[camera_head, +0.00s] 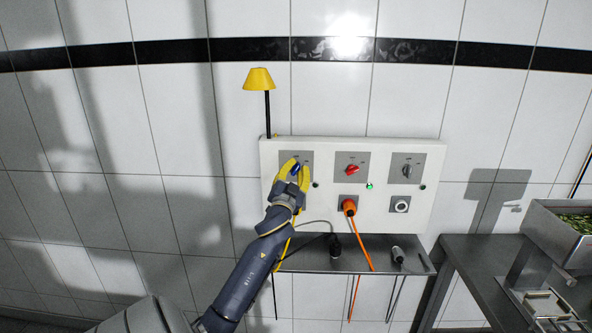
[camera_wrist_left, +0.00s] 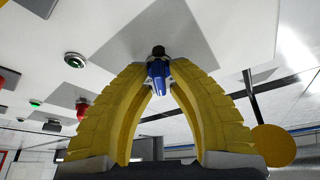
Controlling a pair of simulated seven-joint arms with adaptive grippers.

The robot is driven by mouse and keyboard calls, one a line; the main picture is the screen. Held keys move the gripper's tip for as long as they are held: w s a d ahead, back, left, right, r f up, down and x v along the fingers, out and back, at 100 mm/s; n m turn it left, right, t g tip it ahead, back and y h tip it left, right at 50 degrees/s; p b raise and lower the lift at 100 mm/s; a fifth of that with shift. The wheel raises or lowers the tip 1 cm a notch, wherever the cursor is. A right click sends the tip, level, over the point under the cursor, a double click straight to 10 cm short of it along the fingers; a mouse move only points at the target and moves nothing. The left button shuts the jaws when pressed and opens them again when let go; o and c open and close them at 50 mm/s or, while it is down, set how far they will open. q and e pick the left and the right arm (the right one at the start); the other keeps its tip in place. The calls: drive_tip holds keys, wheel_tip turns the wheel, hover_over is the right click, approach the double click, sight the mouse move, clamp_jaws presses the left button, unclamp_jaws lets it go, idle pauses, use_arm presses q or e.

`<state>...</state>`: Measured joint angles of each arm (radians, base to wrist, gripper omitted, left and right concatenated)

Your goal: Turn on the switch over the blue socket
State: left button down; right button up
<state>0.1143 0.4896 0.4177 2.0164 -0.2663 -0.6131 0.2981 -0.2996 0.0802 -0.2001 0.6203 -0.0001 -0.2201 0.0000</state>
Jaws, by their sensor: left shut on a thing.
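The blue switch (camera_head: 296,168) sits on the left grey plate of the white wall panel (camera_head: 325,226). My left gripper (camera_head: 297,172) has its yellow fingers closed around this switch. In the left wrist view the blue switch (camera_wrist_left: 158,71) shows between the fingertips, against its grey plate. The socket below this switch is hidden behind my gripper and arm. My right gripper is not in view.
To the right are a red switch (camera_head: 351,170) above an orange plug (camera_head: 349,206), and a dark switch (camera_head: 407,170) above a round socket (camera_head: 401,205). A green light (camera_head: 369,187) glows by the red switch. A shelf (camera_head: 320,262) holds a black plug (camera_head: 335,245).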

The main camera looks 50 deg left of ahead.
use_arm(q)
drive_tip(key=m+h, duration=0.1)
drive_tip(key=m, duration=0.2)
drive_tip(key=m+h, duration=0.2)
drive_tip(key=m, duration=0.2)
drive_tip(key=shift+m, duration=0.3)
idle(0.3)
drive_tip(key=c, duration=1.5)
unclamp_jaws()
drive_tip(key=shift+w, duration=0.1)
drive_tip(key=shift+d+f, duration=0.1)
drive_tip(key=shift+s+d+f, duration=0.2)
drive_tip(key=shift+s+d, duration=0.05)
drive_tip(key=shift+s, duration=0.3)
drive_tip(key=v, duration=1)
drive_tip(key=shift+s, duration=0.45)
